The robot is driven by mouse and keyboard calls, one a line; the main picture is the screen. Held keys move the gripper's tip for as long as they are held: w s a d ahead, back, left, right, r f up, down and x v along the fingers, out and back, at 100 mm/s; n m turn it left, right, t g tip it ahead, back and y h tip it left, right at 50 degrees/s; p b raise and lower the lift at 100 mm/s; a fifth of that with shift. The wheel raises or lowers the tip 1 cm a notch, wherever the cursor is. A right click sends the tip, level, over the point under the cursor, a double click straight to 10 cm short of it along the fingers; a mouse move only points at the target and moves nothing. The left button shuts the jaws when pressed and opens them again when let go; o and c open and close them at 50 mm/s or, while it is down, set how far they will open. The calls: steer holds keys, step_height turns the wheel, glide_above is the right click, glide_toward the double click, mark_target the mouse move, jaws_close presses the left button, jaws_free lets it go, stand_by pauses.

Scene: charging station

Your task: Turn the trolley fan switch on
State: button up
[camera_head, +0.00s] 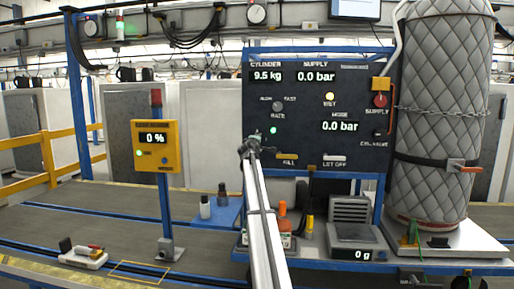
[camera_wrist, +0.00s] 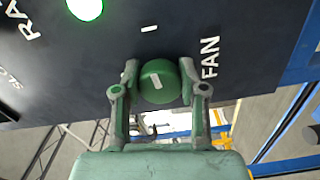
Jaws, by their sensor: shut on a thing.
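The trolley fan switch (camera_wrist: 161,92) is a round green knob with a short white pointer mark, beside the white FAN lettering in the wrist view. My gripper (camera_wrist: 158,84) has one finger on each side of the knob and is shut on it. In the head view my gripper (camera_head: 250,148) is at the lower left part of the dark control panel (camera_head: 300,130), and the arm in front hides the knob. A white tick shows on the panel a little above the knob in the wrist view.
A green lamp (camera_wrist: 85,7) is lit on the panel. A quilted grey cylinder (camera_head: 440,110) stands right of the panel. A yellow box (camera_head: 154,146) reading 0 % stands at left. Bottles and a scale (camera_head: 350,235) sit below the panel.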

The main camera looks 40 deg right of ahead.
steer(key=shift+r+m+b, duration=0.1)
steer(key=shift+m+b, duration=0.3)
steer(key=shift+m, duration=0.1)
steer(key=o, duration=1.1)
steer(key=shift+o, duration=0.2)
steer(key=v, duration=1.2)
